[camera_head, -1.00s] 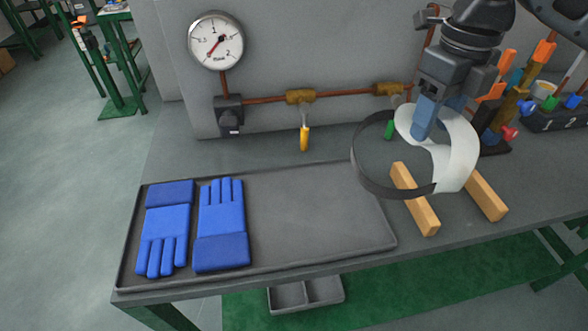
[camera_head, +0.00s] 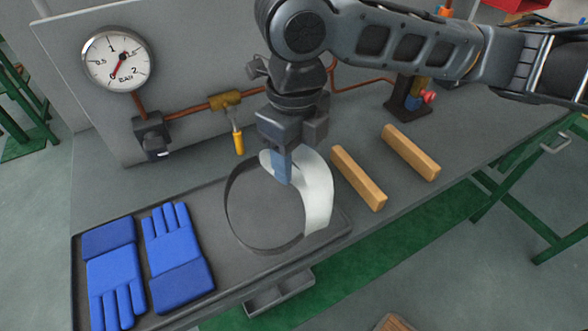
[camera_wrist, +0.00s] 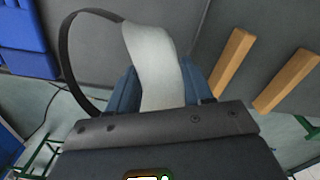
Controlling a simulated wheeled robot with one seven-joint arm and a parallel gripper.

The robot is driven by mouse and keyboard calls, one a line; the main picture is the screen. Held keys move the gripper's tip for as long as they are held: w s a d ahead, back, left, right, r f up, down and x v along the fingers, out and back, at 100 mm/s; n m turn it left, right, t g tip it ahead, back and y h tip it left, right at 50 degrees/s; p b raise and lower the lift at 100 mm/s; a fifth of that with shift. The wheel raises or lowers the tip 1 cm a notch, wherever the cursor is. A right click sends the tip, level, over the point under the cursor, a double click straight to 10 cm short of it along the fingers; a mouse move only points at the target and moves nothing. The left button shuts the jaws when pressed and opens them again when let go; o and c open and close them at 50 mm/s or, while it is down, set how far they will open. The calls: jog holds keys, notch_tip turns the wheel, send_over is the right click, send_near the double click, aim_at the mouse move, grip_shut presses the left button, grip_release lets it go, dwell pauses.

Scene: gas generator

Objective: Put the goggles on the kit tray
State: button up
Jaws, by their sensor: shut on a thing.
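The goggles (camera_head: 318,190) have a clear whitish lens and a dark round strap. My gripper (camera_head: 283,170) is shut on the lens at its upper edge. It holds the goggles over the right part of the grey kit tray (camera_head: 345,228); I cannot tell whether they touch it. In the wrist view the goggles' lens (camera_wrist: 155,65) stands between my two blue fingers, with the strap looping to the left. Two blue gloves (camera_head: 112,275) lie side by side in the tray's left part.
Two wooden blocks (camera_head: 358,180) lie on the bench right of the tray. A pressure gauge (camera_head: 117,59) and a copper pipe with a yellow-handled valve (camera_head: 238,140) are on the panel behind. A stand with a red knob (camera_head: 428,96) is at the back right.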

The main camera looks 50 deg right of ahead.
aim_at(294, 175)
jog(key=shift+f, duration=2)
jog(key=shift+f, duration=0.1)
jog(key=o, duration=1.1)
jog(key=shift+c, duration=0.2)
notch_tip(294, 175, up, 12)
jog(key=shift+a+r+p, duration=0.1)
jog(key=shift+r+p, duration=0.05)
jog(key=shift+p, duration=0.15)
jog(key=shift+s, duration=0.1)
